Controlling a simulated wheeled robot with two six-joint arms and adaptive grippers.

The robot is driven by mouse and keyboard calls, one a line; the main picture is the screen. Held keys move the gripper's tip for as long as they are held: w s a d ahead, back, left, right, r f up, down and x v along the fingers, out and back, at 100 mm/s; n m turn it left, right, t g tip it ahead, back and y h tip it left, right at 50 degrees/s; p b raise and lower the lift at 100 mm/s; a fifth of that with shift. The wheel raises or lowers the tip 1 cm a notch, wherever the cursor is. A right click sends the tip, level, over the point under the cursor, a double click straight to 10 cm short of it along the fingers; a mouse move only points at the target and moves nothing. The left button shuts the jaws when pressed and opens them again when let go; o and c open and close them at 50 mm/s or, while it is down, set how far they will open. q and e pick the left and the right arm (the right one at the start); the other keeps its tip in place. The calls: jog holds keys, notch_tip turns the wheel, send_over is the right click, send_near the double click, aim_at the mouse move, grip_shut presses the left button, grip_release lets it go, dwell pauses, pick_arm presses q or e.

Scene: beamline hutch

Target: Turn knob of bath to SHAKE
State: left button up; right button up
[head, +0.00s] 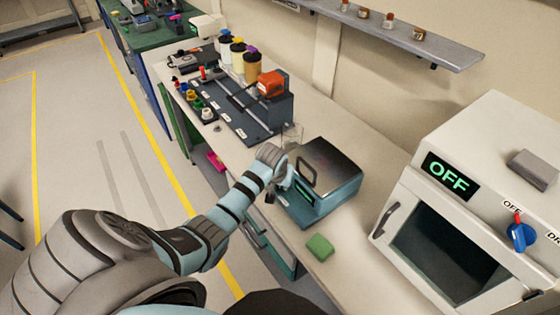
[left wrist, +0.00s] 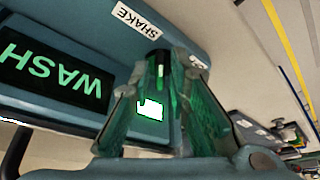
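The bath (head: 332,170) is a teal box with a shiny metal lid, standing on the bench in the middle of the head view. In the left wrist view its display (left wrist: 50,75) reads WASH in green, upside down, and a white SHAKE label (left wrist: 136,19) is on its front. My left gripper (head: 283,176) is at the bath's near left end. In the left wrist view its fingertips (left wrist: 168,62) close in on a small dark knob (left wrist: 160,58), mostly hidden between them. My right gripper is out of view.
A white oven (head: 470,190) with an OFF display and blue knob stands at right. A green sponge (head: 320,247) lies on the bench near the bath. A dark rack (head: 245,115) with bottles stands behind. A shelf (head: 400,35) hangs on the wall.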

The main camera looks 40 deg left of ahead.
pick_arm(q)
jog(key=shift+r, duration=0.1)
jog(key=v, duration=1.1)
jog(key=shift+r, duration=0.4)
jog(key=shift+s+d, duration=0.1)
jog(key=shift+s, duration=0.05)
jog(key=s+d+f+m+h, duration=0.1)
jog(key=s+d+f+m, duration=0.3)
jog(key=s, duration=0.7)
jog(key=s+d+f+m, duration=0.1)
jog(key=s+d+f, duration=0.4)
jog(key=s, duration=0.6)
notch_tip(320, 180, down, 22)
jog(key=s+a+g+b, duration=0.1)
jog(key=s+g+b, duration=0.1)
jog(key=b, duration=0.1)
jog(key=s+a+f+g+b, duration=0.1)
jog(key=s+f+b, duration=0.2)
jog(key=s+f, duration=1.1)
notch_tip(320, 180, down, 2)
jog(key=shift+s, duration=0.35)
